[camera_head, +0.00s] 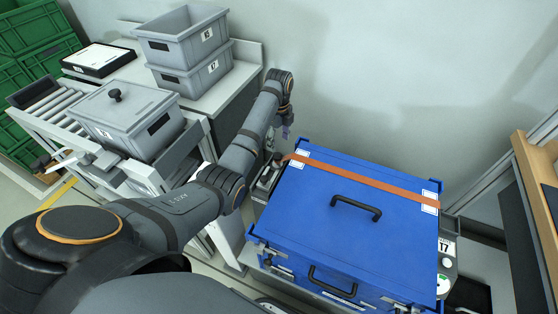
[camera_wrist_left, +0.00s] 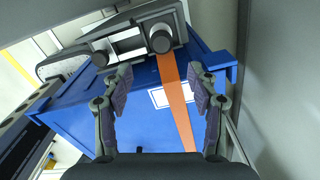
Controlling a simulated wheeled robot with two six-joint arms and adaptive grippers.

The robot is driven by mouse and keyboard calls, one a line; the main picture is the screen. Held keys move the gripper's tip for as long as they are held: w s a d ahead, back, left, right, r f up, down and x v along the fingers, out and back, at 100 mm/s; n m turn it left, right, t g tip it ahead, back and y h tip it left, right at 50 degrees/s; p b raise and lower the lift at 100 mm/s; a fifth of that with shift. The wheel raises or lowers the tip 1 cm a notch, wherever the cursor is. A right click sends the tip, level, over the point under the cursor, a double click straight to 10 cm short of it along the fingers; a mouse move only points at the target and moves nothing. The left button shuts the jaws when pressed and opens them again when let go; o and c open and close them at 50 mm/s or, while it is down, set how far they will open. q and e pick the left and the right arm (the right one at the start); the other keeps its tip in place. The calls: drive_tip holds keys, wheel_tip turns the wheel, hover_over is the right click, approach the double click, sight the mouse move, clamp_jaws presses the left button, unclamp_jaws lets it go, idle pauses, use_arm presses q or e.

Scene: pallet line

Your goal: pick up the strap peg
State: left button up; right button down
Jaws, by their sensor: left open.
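The blue crate (camera_head: 345,215) has an orange strap (camera_head: 365,178) across its lid. In the left wrist view the strap (camera_wrist_left: 175,100) runs up to a grey fixture (camera_wrist_left: 128,42) beside the crate. A round dark knob (camera_wrist_left: 161,41) on the fixture stands at the strap's end and looks like the strap peg. The fixture shows partly in the head view (camera_head: 266,178), beside the crate's left edge. My left gripper (camera_head: 286,131) is above the fixture, near the crate's far left corner. Its two fingers are apart and empty (camera_wrist_left: 159,85), with the knob beyond the gap between them. My right gripper is not visible.
A lidded grey bin (camera_head: 125,115) stands on the roller conveyor at left, near my left arm. Stacked grey bins (camera_head: 185,50) stand behind. The wall (camera_head: 380,70) rises close behind the crate. A wooden-edged shelf (camera_head: 540,180) is at right. Black handles (camera_head: 356,207) project from the crate.

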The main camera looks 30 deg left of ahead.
sight(278, 154)
use_arm(q)
drive_tip(key=f, duration=0.3)
drive_tip(key=shift+w+f, duration=0.2)
drive_tip(key=shift+a+f, duration=0.1)
drive_tip(key=shift+f, duration=0.45)
drive_tip(key=f, duration=0.4)
drive_tip(key=shift+a+f+b, duration=0.1)
drive_tip(key=shift+a+b, duration=0.15)
drive_tip(key=shift+b, duration=0.1)
drive_tip(key=shift+f, duration=0.25)
drive_tip(key=shift+r, duration=0.1)
clamp_jaws()
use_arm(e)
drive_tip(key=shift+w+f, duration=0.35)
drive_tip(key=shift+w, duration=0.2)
